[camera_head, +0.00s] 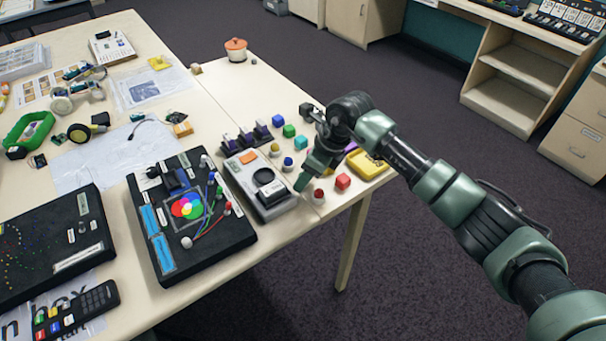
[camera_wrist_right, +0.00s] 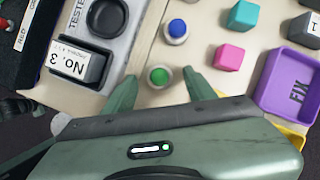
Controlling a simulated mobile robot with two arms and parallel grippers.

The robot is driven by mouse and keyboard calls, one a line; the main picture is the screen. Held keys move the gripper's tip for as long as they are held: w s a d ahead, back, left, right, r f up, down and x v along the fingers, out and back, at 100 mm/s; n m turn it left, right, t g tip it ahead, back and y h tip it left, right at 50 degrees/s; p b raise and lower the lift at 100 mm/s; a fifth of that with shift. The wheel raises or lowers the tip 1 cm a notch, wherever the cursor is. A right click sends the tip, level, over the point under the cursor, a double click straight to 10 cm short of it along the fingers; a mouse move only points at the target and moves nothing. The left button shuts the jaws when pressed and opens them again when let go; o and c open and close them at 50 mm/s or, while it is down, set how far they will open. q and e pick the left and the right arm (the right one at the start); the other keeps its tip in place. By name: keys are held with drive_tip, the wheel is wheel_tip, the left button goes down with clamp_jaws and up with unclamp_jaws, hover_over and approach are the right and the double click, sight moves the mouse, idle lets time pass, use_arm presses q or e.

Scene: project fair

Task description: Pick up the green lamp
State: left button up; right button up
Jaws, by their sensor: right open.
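The green lamp (camera_wrist_right: 159,76) is a small round green dome on a pale base, standing on the table. In the right wrist view it sits between and slightly beyond the tips of my open right gripper (camera_wrist_right: 160,84), with nothing held. In the head view my right gripper (camera_head: 305,178) is low over the table's right end, beside the grey tester. I cannot pick out the green lamp there; the gripper may hide it. My left gripper is not in view.
A blue lamp (camera_wrist_right: 177,28), a pink cube (camera_wrist_right: 231,57) and a purple tray (camera_wrist_right: 272,92) are close by. The grey tester (camera_head: 250,190) is left of the gripper. A red lamp (camera_head: 319,197) and red cube (camera_head: 342,182) stand near the table edge.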

drive_tip(key=shift+w+a+f, duration=0.1)
drive_tip(key=shift+a+f, duration=0.1)
drive_tip(key=shift+f, duration=0.2)
clamp_jaws()
